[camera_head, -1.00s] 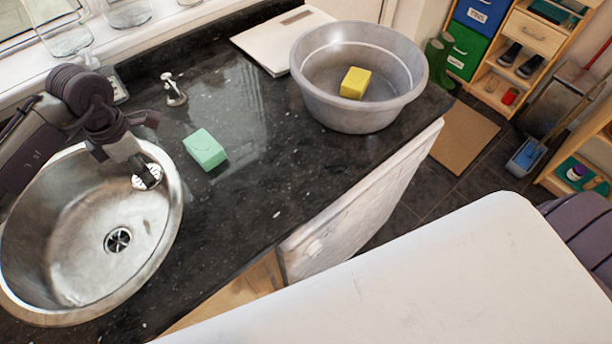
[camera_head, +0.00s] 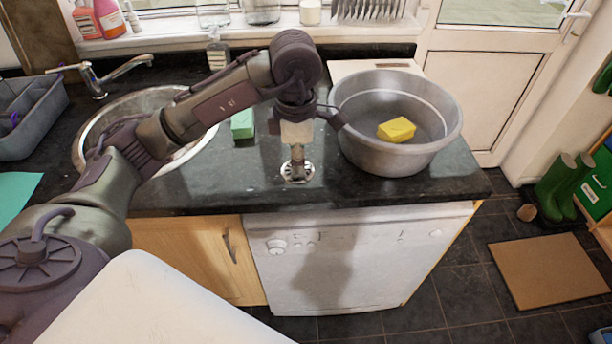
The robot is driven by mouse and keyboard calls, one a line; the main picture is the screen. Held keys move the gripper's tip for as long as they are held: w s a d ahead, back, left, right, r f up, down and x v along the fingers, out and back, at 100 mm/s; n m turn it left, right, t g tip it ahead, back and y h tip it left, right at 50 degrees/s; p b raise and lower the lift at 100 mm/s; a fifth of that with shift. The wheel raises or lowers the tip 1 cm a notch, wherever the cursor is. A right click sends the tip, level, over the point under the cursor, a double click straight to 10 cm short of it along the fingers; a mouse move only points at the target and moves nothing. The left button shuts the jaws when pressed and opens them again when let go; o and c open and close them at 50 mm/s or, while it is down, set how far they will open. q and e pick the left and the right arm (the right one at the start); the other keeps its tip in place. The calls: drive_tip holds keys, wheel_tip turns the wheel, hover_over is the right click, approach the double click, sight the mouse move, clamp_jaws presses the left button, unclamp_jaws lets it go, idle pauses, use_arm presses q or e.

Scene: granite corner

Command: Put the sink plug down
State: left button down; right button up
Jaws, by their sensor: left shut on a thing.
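The sink plug (camera_head: 297,178) is a small round metal disc with holes. My left gripper (camera_head: 297,160) points straight down and is shut on the plug's middle. The plug is over the dark granite counter (camera_head: 225,190), near its front edge, between the sink and the grey basin. It looks flat and very close to the surface; I cannot tell whether it touches. The steel sink (camera_head: 88,135) is to the left, partly hidden behind my left arm. My right gripper is not in view.
A green sponge (camera_head: 242,124) lies behind and left of the gripper. The grey basin (camera_head: 375,153), with a yellow sponge (camera_head: 396,129) inside, stands close on the right. A grey dish tub (camera_head: 35,125) is at far left. Bare counter lies around the plug.

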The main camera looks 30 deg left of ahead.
use_arm(q)
drive_tip(key=w+a+f+p, duration=0.1)
drive_tip(key=w+a+f, duration=0.1)
drive_tip(key=a, duration=0.1)
drive_tip(key=w+a+f, duration=0.2)
drive_tip(key=w+a+f+p, duration=0.1)
drive_tip(key=w+a+f, duration=0.1)
drive_tip(key=a, duration=0.1)
drive_tip(key=shift+w+a+p, duration=0.15)
drive_tip(key=shift+a+p, duration=0.15)
drive_tip(key=shift+a, duration=0.05)
drive_tip(key=shift+w+a+f, duration=0.2)
drive_tip(key=shift+a+f, duration=0.1)
drive_tip(key=shift+f, duration=0.1)
drive_tip(key=shift+f+p, duration=0.35)
drive_tip(key=shift+f, duration=0.05)
wheel_tip(320, 180, down, 2)
drive_tip(key=shift+f+p, duration=0.15)
drive_tip(key=shift+p, duration=0.35)
drive_tip(key=shift+f, duration=0.35)
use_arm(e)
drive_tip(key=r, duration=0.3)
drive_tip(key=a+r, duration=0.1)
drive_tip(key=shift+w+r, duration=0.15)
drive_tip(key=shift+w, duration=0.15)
use_arm(q)
drive_tip(key=shift+f, duration=0.15)
